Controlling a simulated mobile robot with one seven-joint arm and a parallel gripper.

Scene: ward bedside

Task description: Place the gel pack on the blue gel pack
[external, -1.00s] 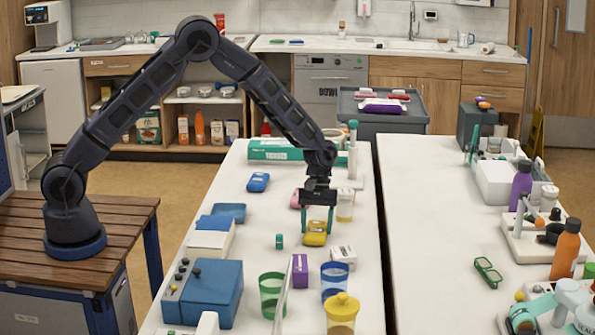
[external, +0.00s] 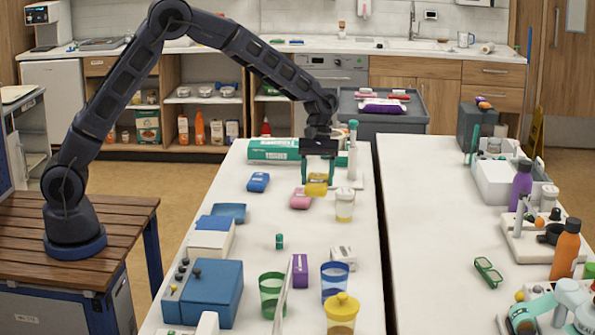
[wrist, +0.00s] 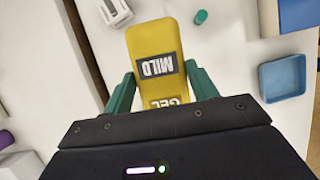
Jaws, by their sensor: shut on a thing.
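The yellow gel pack (external: 316,188) is between the fingers of my gripper (external: 319,172), which is shut on it and holds it above the table. In the wrist view the yellow pack (wrist: 158,60) shows a label reading "MILD" and "GEL", with a green finger on each side. The blue gel pack (external: 258,182) lies flat on the white table, left of my gripper and apart from it. It is not seen in the wrist view.
A pink pack (external: 301,200) lies just left of and below the held pack in the picture. A jar with yellow contents (external: 345,205) stands to the right. A teal box (external: 273,150) lies behind. A blue tray (external: 230,212) sits nearer the front left.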

